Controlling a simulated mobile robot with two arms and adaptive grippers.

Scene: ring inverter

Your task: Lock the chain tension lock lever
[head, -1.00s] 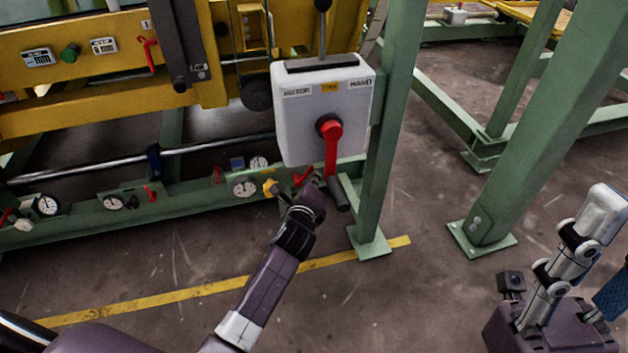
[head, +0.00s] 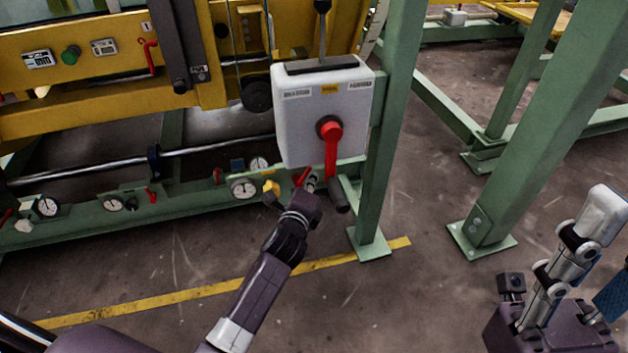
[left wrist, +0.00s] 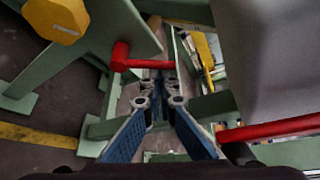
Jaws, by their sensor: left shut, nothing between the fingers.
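A small red lever (head: 303,176) sits at the green lower beam, just below the white box. In the left wrist view a red lever (left wrist: 128,58) with a bent end lies across just beyond my fingertips. I cannot tell if they touch it. My left gripper (head: 312,181) is shut and empty, close beside this lever; its closed fingers (left wrist: 160,84) show in the left wrist view.
The white box (head: 310,110) carries a large red handle (head: 331,150) with a dark grip, close right of my left gripper. A yellow knob (head: 271,189) and a dial (head: 243,188) are to the left. A green post (head: 385,150) stands right. Floor is free in front.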

